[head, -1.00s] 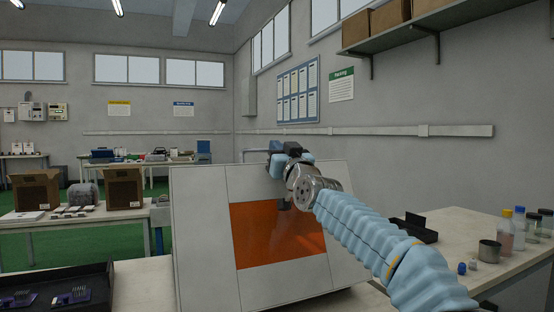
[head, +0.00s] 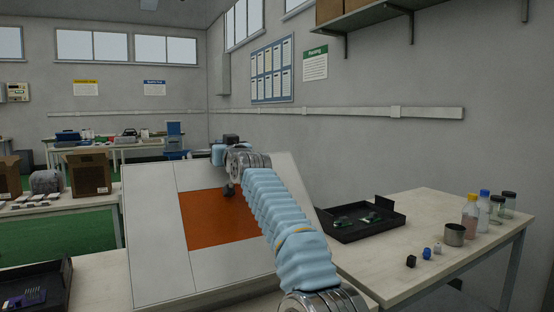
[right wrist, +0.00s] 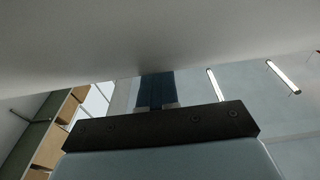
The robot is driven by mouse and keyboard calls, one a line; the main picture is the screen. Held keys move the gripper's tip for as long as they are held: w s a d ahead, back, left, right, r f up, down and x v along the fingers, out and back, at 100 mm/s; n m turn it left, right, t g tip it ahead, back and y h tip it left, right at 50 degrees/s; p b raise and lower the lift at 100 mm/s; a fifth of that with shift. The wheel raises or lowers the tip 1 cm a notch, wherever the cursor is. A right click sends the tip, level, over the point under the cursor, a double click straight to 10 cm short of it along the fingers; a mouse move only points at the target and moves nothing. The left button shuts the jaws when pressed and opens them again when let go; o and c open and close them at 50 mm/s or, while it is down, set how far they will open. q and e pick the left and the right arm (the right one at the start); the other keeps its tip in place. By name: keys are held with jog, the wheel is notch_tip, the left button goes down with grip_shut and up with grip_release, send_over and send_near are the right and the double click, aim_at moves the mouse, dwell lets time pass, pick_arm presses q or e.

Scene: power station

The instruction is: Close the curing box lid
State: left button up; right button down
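The curing box lid (head: 155,235) is a pale slanted panel with an orange window (head: 205,228), standing raised at the middle left of the head view. The box under it is mostly hidden. My right arm crosses in front of the lid, with its wrist at the lid's top edge. A dark shape shows at the window just below the wrist; I cannot tell if it is my gripper or a reflection. In the right wrist view my right gripper (right wrist: 155,90) looks shut, its blue fingers together and empty, under a broad pale surface (right wrist: 150,35). My left gripper is out of view.
A black open tray (head: 340,234) with green boards lies on the table right of the lid. Bottles (head: 470,212), a metal cup (head: 454,234) and small caps stand farther right. Another dark tray (head: 50,290) is at the lower left. A shelf (head: 390,20) hangs at upper right.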

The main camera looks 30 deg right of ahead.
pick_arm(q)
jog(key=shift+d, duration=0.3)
pick_arm(e)
jog(key=shift+w+f, duration=0.35)
jog(key=shift+w, duration=0.05)
